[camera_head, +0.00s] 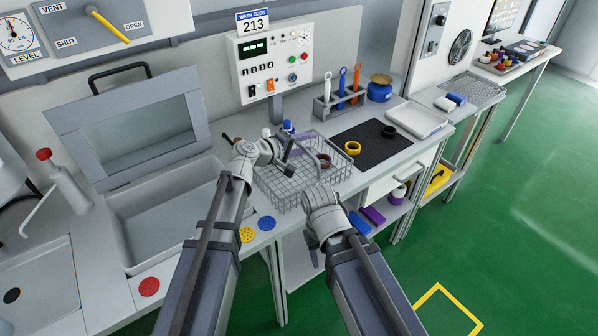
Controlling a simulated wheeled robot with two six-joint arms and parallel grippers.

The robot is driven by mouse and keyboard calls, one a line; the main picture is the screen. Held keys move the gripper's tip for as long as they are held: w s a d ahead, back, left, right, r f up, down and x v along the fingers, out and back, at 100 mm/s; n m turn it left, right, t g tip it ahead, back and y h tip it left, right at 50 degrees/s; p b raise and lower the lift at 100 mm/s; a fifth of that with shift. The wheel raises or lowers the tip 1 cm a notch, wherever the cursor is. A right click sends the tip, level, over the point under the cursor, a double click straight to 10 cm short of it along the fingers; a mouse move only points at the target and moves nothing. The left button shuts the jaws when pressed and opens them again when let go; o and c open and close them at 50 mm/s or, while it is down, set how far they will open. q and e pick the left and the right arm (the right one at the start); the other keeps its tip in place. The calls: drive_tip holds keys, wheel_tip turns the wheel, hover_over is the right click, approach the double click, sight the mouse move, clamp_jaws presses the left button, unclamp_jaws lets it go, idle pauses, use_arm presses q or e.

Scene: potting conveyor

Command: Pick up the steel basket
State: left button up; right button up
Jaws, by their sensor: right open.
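The steel basket (287,192) is a wire mesh basket on the counter in the middle of the head view. A dark red ring (324,160) and a purple item (301,143) show in it or just behind its mesh. My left gripper (284,152) is at the basket's left rim; whether it touches the wire or is open cannot be made out. My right gripper (315,246) is open and low in front of the basket's front edge, apart from it. My forearms hide part of the counter's front.
A washer with a raised glass lid (135,128) stands left of the basket. A black mat (372,147) with a yellow ring (353,148) and a black ring lies to the right. A tool rack (340,102) and control panel (274,62) stand behind.

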use_arm(q)
clamp_jaws()
idle(1.3)
